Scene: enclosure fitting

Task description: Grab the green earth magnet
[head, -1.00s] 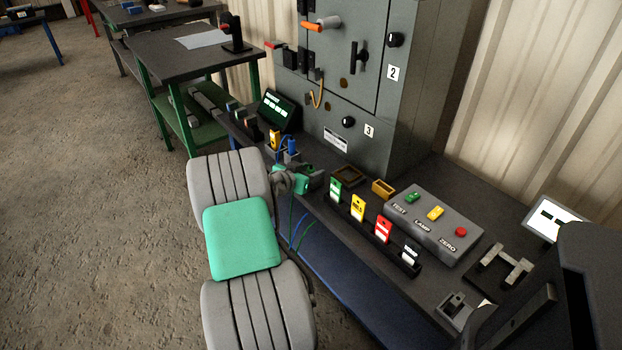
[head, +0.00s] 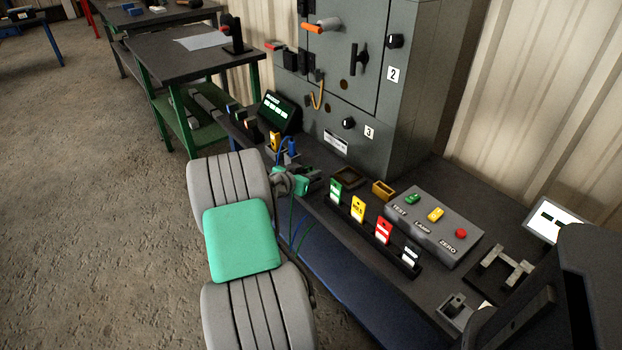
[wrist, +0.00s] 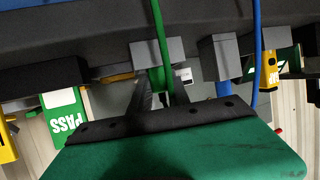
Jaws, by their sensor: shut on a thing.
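The green earth magnet (wrist: 157,78) shows in the wrist view as a small green body with a grey block above it and a green cable rising from it. My gripper (wrist: 161,92) is shut on it, with a dark finger on each side. In the head view my gripper (head: 313,183) is at the bench's front edge, left of the green tag; the magnet itself is hard to make out there. My gripper's green housing hides the lower part of the wrist view.
A blue piece with a blue cable (wrist: 221,92) and a yellow tag (wrist: 269,76) are close by on the right in the wrist view. The green PASS tag (head: 335,190) stands in a row of tags. A grey button box (head: 433,226) and cabinet (head: 375,125) are behind.

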